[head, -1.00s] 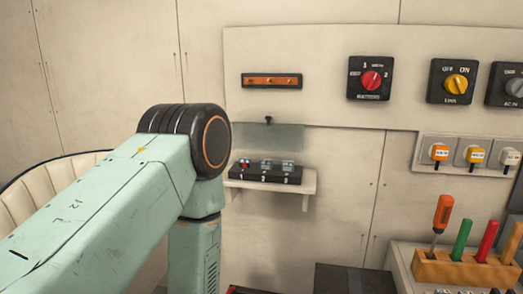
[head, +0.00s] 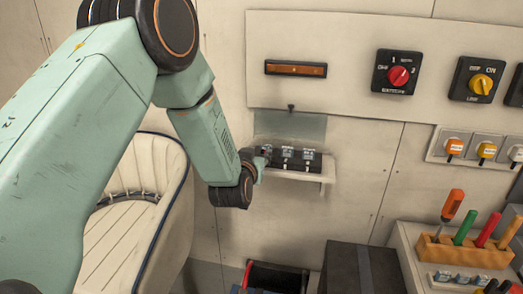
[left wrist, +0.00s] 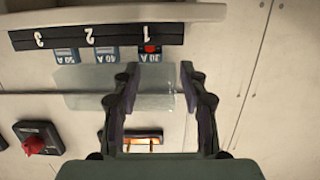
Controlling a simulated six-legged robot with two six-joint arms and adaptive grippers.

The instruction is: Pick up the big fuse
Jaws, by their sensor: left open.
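A black three-slot holder (head: 290,158) stands on a small white wall shelf. In the left wrist view the holder (left wrist: 95,37) appears upside down, with slots 1, 2 and 3. Each slot has a small fuse-like block with an "A" rating label; the block at slot 1 (left wrist: 149,54) has a red part. I cannot tell which is the big fuse. My left gripper (head: 263,165) is at the left end of the holder, hiding part of it. In the left wrist view the gripper (left wrist: 160,75) is open and empty, with the slot 1 block just beyond its fingertips. My right gripper is not in view.
A clear panel (head: 290,125) is above the holder. Higher up are an orange bar (head: 296,68) and a red rotary switch (head: 398,75). A cushioned seat (head: 135,220) is at left. A tool rack (head: 465,252) and dark box (head: 360,268) are lower right.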

